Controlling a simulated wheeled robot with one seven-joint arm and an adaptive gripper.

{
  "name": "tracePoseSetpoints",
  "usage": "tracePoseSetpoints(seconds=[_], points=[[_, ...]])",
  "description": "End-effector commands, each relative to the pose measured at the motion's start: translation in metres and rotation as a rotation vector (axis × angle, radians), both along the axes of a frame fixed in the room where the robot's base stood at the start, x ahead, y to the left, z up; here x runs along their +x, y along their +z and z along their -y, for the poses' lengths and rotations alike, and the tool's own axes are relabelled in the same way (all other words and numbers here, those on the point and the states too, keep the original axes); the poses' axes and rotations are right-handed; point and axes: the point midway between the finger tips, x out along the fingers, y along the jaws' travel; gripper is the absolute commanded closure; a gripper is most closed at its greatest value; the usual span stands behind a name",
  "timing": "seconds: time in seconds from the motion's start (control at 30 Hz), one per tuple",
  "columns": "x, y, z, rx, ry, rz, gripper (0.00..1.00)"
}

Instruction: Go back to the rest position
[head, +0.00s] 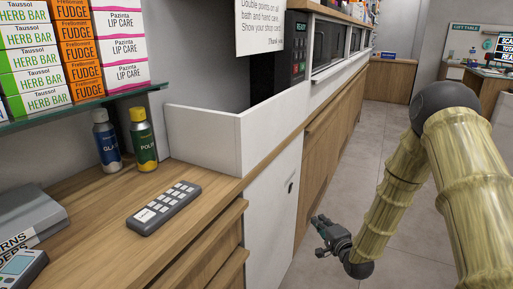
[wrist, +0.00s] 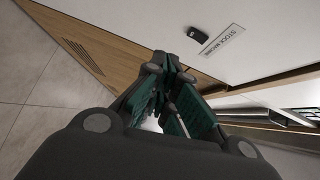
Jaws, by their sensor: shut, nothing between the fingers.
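My gripper (head: 322,236) is low in front of the counter's cabinet doors in the head view, with my bent arm coming down from the right. It holds nothing and hangs clear of the counter top. In the wrist view my gripper (wrist: 166,72) shows its dark green finger pads close together at the tips, shut. Beyond it is a white cabinet door with a dark latch (wrist: 195,33) and a label (wrist: 221,40) on it.
The wooden counter (head: 98,190) holds a remote-like keypad (head: 164,208), a blue bottle (head: 107,140), a yellow-capped bottle (head: 143,140) and a white-walled bin (head: 202,138). Boxes stand on the shelf (head: 85,103) above. The tiled floor (head: 395,125) on the right is open.

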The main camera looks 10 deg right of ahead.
Motion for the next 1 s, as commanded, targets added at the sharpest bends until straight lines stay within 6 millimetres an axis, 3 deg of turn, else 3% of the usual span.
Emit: tracePoseSetpoints(seconds=[0.27,0.5,0.7,0.8,1.0], points=[[-0.088,-0.114,-0.034,-0.33,0.07,-0.287,1.0],[-0.197,-0.197,-0.057,-0.628,0.239,-0.551,1.0],[-0.303,-0.244,-0.07,-0.841,0.453,-0.754,1.0],[-0.355,-0.258,-0.074,-0.929,0.576,-0.841,1.0],[-0.436,-0.269,-0.077,-1.044,0.79,-0.96,1.0]])
